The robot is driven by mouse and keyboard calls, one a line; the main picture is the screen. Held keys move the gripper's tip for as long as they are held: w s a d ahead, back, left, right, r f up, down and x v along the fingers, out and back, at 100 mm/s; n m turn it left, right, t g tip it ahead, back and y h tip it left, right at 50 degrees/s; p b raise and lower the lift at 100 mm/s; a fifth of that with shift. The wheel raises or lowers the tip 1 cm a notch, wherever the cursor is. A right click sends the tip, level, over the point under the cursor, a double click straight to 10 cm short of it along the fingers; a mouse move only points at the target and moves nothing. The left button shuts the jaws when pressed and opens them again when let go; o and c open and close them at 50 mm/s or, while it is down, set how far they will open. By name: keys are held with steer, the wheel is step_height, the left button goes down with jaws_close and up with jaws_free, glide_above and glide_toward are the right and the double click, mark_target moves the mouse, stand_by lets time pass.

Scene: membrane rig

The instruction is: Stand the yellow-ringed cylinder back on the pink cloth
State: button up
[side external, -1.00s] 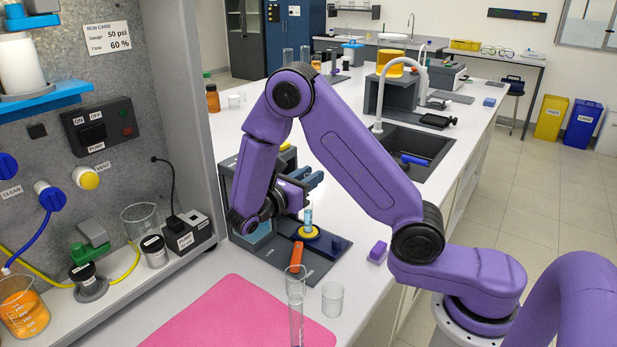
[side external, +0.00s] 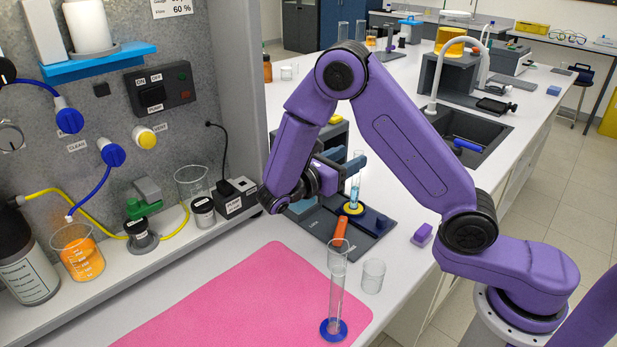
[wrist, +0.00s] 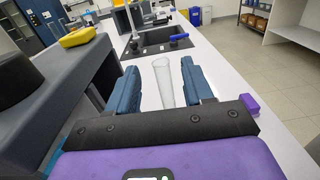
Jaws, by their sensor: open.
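The yellow-ringed cylinder (side external: 355,192) is a clear, slim tube with pale blue liquid and a yellow ring at its foot. It stands upright on the dark board of the rig. My gripper (side external: 347,163) is open at the tube's upper part, beyond the pink cloth. In the wrist view a clear tube (wrist: 164,84), apparently this cylinder, stands between the fingers of my gripper (wrist: 160,90), with gaps on both sides; its foot is hidden there. The pink cloth (side external: 230,305) lies flat on the bench in front.
Another clear cylinder with a blue foot (side external: 335,305) stands at the cloth's right edge, beside a small empty beaker (side external: 373,276). An orange piece (side external: 341,230) lies on the dark board (side external: 375,237). A purple block (side external: 422,234) is to the right. The cloth's middle is bare.

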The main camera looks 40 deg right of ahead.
steer(key=a, duration=1.3)
steer(key=shift+w, duration=0.3)
steer(key=shift+r, duration=0.15)
steer(key=s+d+m+y, duration=0.2)
steer(key=s+d+y, duration=0.2)
steer(key=s+y, duration=0.4)
steer(key=shift+s+d+f+t+y, duration=0.3)
steer(key=shift+s+d, duration=0.1)
steer(key=shift+s, duration=0.05)
steer(key=s+m+y, duration=0.1)
steer(key=s+y, duration=0.2)
steer(key=s, duration=0.2)
steer(key=s+d+m+y, duration=0.1)
steer(key=s+y, duration=0.2)
steer(key=s, duration=0.3)
steer(key=s+d+m+y, duration=0.1)
steer(key=s+y, duration=0.2)
steer(key=s, duration=0.2)
steer(key=shift+s+f+y, duration=0.3)
steer(key=shift+s+y, duration=0.05)
steer(key=shift+y, duration=0.05)
steer(key=shift+w+a, duration=0.1)
steer(key=shift+w, duration=0.05)
